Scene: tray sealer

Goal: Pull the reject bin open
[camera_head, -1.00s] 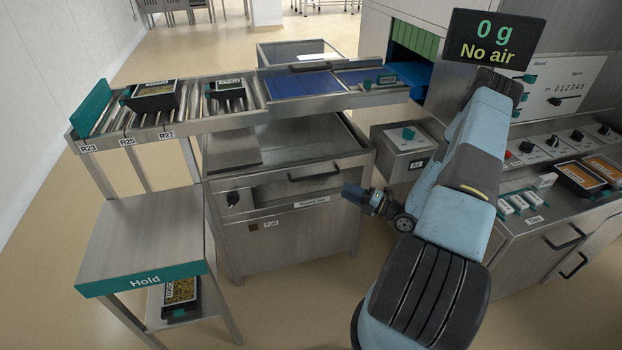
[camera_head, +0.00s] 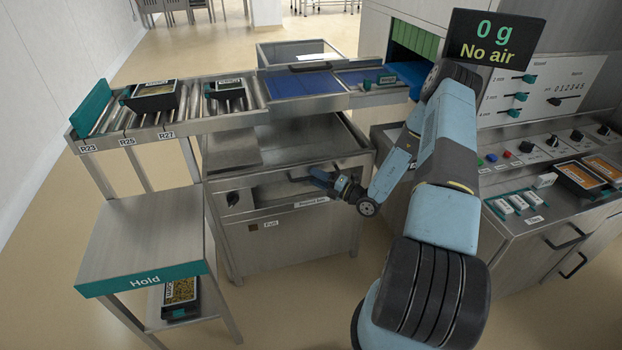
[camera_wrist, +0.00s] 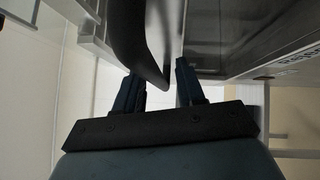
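The reject bin (camera_head: 300,235) is a steel cabinet under the conveyor, with a "Reject bin" label (camera_head: 311,202) on its front. Its front looks closed. Its dark bar handle (camera_head: 296,180) is mostly hidden behind my gripper (camera_head: 313,175), which is at the handle. In the wrist view, the dark handle (camera_wrist: 140,40) reaches down between the two fingertips of my gripper (camera_wrist: 158,75). The fingers are apart, with a visible gap on the right side of the handle. The left finger is close to it; I cannot tell whether they touch.
A black knob (camera_head: 232,198) is on the bin's left front. The Hold table (camera_head: 145,235) stands to the left. The roller conveyor (camera_head: 190,118) runs above. The control console (camera_head: 530,215) is at right. Floor in front of the bin is clear.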

